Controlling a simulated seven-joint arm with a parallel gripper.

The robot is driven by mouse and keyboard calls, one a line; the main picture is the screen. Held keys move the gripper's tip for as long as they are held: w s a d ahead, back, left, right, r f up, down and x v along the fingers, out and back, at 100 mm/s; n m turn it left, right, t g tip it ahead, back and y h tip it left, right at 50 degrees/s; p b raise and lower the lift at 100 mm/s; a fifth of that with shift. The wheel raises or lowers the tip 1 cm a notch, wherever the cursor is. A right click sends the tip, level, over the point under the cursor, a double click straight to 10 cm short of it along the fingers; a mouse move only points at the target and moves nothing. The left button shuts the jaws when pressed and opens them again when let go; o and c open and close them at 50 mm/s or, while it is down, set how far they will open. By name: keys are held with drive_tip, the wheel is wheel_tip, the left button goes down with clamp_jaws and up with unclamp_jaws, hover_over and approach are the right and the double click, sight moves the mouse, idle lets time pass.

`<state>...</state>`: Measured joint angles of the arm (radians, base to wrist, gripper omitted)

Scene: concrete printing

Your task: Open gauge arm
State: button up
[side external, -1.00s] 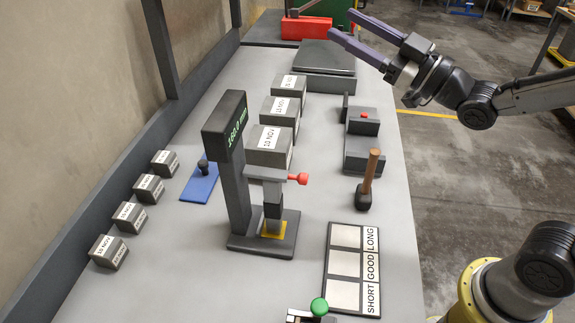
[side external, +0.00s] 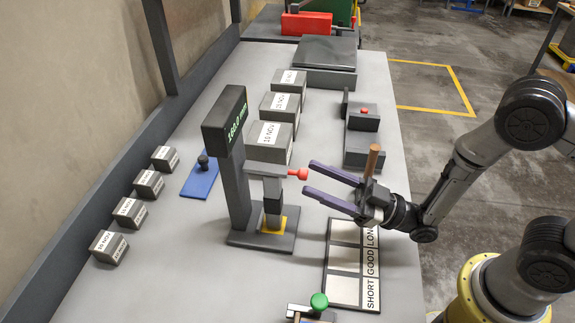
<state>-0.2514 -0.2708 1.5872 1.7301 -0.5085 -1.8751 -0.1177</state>
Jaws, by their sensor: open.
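The gauge (side external: 222,160) is a dark upright stand on a flat base, with a green display reading 160.0 mm. Its grey gauge arm (side external: 262,170) sticks out to the right and ends in a red knob (side external: 299,174). A dark block (side external: 272,203) stands under the arm, above a yellow pad (side external: 272,224). My gripper (side external: 312,178) is open and empty, with its purple fingers pointing left at the red knob. The upper fingertip is close to the knob; I cannot tell whether it touches. The lower finger is below the knob in the picture.
A mallet with a wooden handle (side external: 374,160) stands partly hidden behind my gripper. The SHORT/GOOD/LONG tray (side external: 326,272) lies below it. Labelled concrete blocks (side external: 275,137) stand behind the gauge, and several small cubes (side external: 109,247) line the left. A green knob (side external: 319,301) is at the front.

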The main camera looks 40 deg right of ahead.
sight(288, 169)
drive_tip(key=x, duration=0.6)
drive_tip(key=shift+w+a+r, duration=0.1)
drive_tip(key=shift+w+a, duration=0.05)
drive_tip(key=shift+a, duration=0.1)
clamp_jaws()
drive_tip(key=shift+w+d, duration=0.1)
idle(1.1)
